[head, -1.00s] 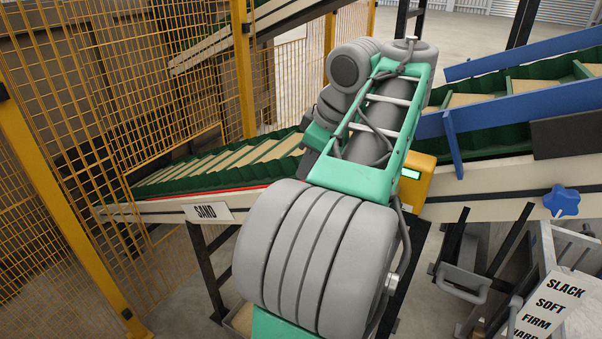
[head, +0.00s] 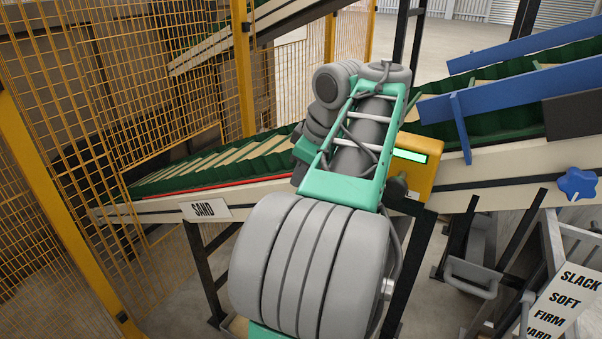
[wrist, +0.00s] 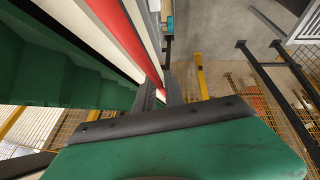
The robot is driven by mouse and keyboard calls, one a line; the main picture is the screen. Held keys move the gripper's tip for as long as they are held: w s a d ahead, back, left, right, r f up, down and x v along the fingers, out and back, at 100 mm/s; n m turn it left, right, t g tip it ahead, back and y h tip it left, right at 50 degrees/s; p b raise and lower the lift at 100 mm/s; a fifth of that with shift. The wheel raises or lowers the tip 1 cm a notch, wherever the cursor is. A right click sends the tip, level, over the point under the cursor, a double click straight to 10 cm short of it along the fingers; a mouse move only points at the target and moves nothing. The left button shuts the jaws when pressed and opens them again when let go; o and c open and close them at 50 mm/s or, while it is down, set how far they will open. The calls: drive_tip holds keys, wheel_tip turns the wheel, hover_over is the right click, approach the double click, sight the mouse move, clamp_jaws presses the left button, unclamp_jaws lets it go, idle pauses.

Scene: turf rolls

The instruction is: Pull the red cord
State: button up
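The red cord (head: 215,187) runs as a thin red line along the near side of the sand conveyor (head: 150,212), above the SAND sign (head: 204,209). In the wrist view the cord (wrist: 118,32) is a broad red band between pale conveyor side strips, running down toward my gripper. My gripper (wrist: 160,95) shows there as two short dark fingers, with a small gap between them, beyond a dark bar and green housing. The far end of the cord meets the fingertip area; I cannot tell whether it lies between them. In the head view my arm hides my gripper.
A yellow box (head: 418,165) with a lit green display sits right of my arm on the conveyor. A blue knob (head: 577,184) and a SLACK/SOFT/FIRM sign (head: 566,300) are at right. Yellow mesh fencing (head: 110,110) stands at left and behind the conveyor.

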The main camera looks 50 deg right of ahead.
clamp_jaws()
idle(1.0)
